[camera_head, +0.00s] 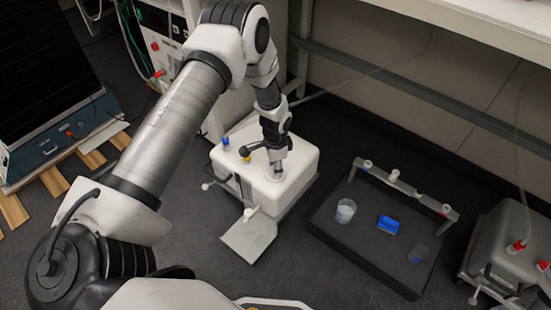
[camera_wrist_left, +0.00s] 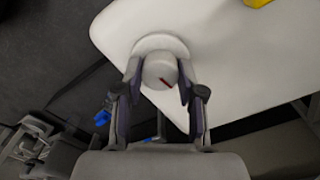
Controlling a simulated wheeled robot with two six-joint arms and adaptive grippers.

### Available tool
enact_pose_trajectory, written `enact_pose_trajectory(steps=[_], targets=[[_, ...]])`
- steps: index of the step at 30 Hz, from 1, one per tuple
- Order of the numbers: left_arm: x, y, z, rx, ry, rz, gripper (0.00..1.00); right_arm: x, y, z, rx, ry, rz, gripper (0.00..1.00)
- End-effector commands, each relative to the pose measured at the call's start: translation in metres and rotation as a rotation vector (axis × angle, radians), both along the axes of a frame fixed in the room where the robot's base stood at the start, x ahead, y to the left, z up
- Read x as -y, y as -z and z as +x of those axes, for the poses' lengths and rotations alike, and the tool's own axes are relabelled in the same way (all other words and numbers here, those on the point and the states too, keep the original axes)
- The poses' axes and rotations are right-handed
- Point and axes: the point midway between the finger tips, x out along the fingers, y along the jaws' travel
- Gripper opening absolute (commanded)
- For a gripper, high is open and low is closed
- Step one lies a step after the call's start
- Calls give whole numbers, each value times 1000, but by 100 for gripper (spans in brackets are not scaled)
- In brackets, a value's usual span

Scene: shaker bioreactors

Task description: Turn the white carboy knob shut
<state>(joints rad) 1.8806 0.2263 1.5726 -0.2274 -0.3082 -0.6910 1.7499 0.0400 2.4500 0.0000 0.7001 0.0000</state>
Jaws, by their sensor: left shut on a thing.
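The white carboy (camera_head: 297,168) stands on the floor in the middle of the head view. Its white knob (camera_wrist_left: 160,70), a round cap with a red mark on it, shows in the left wrist view on the carboy's white top (camera_wrist_left: 225,50). My left gripper (camera_wrist_left: 158,90) is over the carboy top with a finger on each side of the knob, shut on it. In the head view the left gripper (camera_head: 277,172) reaches down from above and partly hides the knob. My right gripper does not show.
A dark tray (camera_head: 330,222) with a cup (camera_head: 345,211), a blue item (camera_head: 388,224) and a rail (camera_head: 405,187) lies to the right. Another carboy (camera_head: 505,245) stands at far right. A shelf frame (camera_head: 400,92) runs behind. Blue (camera_head: 225,141) and yellow (camera_head: 246,157) fittings sit near the gripper.

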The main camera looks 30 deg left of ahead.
Motion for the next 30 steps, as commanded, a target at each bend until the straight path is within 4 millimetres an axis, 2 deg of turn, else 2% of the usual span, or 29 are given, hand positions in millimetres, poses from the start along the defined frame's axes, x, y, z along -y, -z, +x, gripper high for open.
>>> enact_pose_trajectory(steps=[10, 26, 27, 29, 30], targets=[[0, 1, 0, -1, 159, 0, 4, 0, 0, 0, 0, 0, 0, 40], [0, 1, 0, -1, 189, 1, 4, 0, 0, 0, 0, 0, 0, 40], [0, 1, 0, -1, 189, 1, 46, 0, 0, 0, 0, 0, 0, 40], [0, 1, 0, -1, 188, 1, 64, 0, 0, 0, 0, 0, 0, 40], [0, 1, 0, 0, 188, 0, 64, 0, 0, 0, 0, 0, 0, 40]])
